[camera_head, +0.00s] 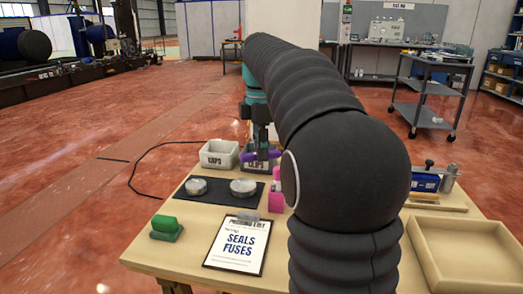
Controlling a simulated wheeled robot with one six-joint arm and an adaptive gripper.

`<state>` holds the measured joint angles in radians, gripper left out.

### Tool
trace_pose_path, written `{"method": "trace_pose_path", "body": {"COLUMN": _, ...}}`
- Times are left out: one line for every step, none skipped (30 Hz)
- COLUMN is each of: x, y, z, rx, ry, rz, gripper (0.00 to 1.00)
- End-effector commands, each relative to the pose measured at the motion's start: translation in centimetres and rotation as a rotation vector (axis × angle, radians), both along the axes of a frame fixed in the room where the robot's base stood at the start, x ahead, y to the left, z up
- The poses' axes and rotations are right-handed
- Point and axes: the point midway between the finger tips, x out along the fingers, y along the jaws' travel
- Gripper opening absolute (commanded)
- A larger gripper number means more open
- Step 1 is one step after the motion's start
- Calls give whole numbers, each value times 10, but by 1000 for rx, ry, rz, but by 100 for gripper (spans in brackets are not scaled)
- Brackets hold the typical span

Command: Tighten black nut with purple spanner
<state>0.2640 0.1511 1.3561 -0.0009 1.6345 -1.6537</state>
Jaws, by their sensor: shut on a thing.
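My gripper (261,147) points down over the back of the wooden table, partly hidden by my black-sleeved arm. It is shut on the purple spanner (248,157), whose purple parts show on both sides of the fingers. The spanner is in front of or above a grey bin; the exact gap cannot be told. I cannot make out the black nut; my arm hides much of the table's middle. A pink upright piece (276,197) stands just left of my arm.
Two grey bins (218,154) stand at the table's back. A black mat (218,200) bears two round pale discs. A green block (165,224), a clipboard (262,230) and a black cable (135,178) are left. An empty wooden tray (415,238) and blue device (424,183) are right.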

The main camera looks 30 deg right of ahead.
Motion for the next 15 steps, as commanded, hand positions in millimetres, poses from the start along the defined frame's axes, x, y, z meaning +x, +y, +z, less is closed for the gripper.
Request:
{"method": "trace_pose_path", "body": {"x": 2, "y": 0, "z": 0, "rx": 0, "ry": 0, "rz": -14, "gripper": 0}}
{"method": "trace_pose_path", "body": {"x": 3, "y": -1, "z": 0, "rx": 0, "ry": 1, "rz": -23, "gripper": 0}}
{"method": "trace_pose_path", "body": {"x": 4, "y": -1, "z": 0, "rx": 0, "ry": 1, "rz": -35, "gripper": 0}}
{"method": "trace_pose_path", "body": {"x": 5, "y": -1, "z": 0, "rx": 0, "ry": 1, "rz": -42, "gripper": 0}}
{"method": "trace_pose_path", "body": {"x": 6, "y": -1, "z": 0, "rx": 0, "ry": 1, "rz": -50, "gripper": 0}}
{"method": "trace_pose_path", "body": {"x": 7, "y": -1, "z": 0, "rx": 0, "ry": 0, "rz": -60, "gripper": 0}}
{"method": "trace_pose_path", "body": {"x": 8, "y": -1, "z": 0, "rx": 0, "ry": 0, "rz": -66, "gripper": 0}}
{"method": "trace_pose_path", "body": {"x": 8, "y": -2, "z": 0, "rx": 0, "ry": 0, "rz": -71, "gripper": 0}}
{"method": "trace_pose_path", "body": {"x": 9, "y": -2, "z": 0, "rx": 0, "ry": 0, "rz": -76, "gripper": 0}}
{"method": "trace_pose_path", "body": {"x": 9, "y": -2, "z": 0, "rx": 0, "ry": 0, "rz": -79, "gripper": 0}}
{"method": "trace_pose_path", "body": {"x": 9, "y": -2, "z": 0, "rx": 0, "ry": 0, "rz": -81, "gripper": 0}}
{"method": "trace_pose_path", "body": {"x": 9, "y": -2, "z": 0, "rx": 0, "ry": 0, "rz": -82, "gripper": 0}}
{"method": "trace_pose_path", "body": {"x": 9, "y": -2, "z": 0, "rx": 0, "ry": 0, "rz": -83, "gripper": 0}}
{"method": "trace_pose_path", "body": {"x": 9, "y": -2, "z": 0, "rx": 0, "ry": 0, "rz": -82, "gripper": 0}}
{"method": "trace_pose_path", "body": {"x": 9, "y": -2, "z": 0, "rx": 0, "ry": 0, "rz": -82, "gripper": 0}}
